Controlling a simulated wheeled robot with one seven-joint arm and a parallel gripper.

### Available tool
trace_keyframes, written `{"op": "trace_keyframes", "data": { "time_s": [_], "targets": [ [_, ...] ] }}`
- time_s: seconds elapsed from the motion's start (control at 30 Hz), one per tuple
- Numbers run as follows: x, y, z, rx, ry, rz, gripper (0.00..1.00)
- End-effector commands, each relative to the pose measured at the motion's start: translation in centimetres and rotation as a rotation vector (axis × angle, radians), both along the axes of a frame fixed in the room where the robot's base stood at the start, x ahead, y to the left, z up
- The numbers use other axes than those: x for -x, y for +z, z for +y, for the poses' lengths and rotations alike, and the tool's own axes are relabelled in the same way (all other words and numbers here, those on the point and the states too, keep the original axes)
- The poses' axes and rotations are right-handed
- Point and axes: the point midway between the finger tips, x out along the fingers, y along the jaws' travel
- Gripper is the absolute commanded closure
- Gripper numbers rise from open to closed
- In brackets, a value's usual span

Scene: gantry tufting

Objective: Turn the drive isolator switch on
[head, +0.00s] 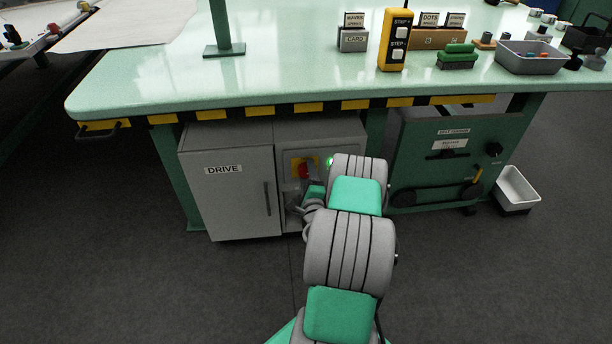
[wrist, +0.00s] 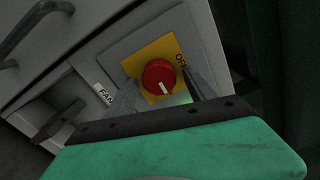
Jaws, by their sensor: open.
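The drive isolator switch is a red round knob (head: 303,171) on a yellow plate (head: 313,160), on the grey cabinet front under the bench. In the wrist view the red knob (wrist: 158,76) has a white pointer mark near its lower edge. A partly hidden label starting with "O" is on the yellow plate (wrist: 141,64). My gripper (wrist: 160,92) is open, with one finger to each side of the knob in the picture. I cannot tell whether the fingers touch it. In the head view my arm partly hides the gripper and the panel.
A grey cabinet door marked DRIVE (head: 223,190) with a vertical handle is left of the switch. A green lamp (head: 330,161) glows right of it. The bench top (head: 250,80) overhangs above. A green belt-guard panel (head: 440,165) stands right. A label reading "FAN" (wrist: 103,93) is beside the plate.

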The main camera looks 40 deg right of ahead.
Motion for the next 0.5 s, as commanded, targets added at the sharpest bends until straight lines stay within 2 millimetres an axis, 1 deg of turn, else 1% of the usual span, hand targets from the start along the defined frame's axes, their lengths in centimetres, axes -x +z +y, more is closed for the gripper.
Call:
{"op": "trace_keyframes", "data": {
  "time_s": [0.17,0.4,0.5],
  "targets": [
    [0.9,-0.1,0.5,-0.002,-0.002,0.001,0.36],
    [4.3,-0.1,2.8,-0.002,-0.005,-0.001,0.36],
    [5.3,0.0,3.6,0.001,-0.002,0.000,0.36]
  ]
}}
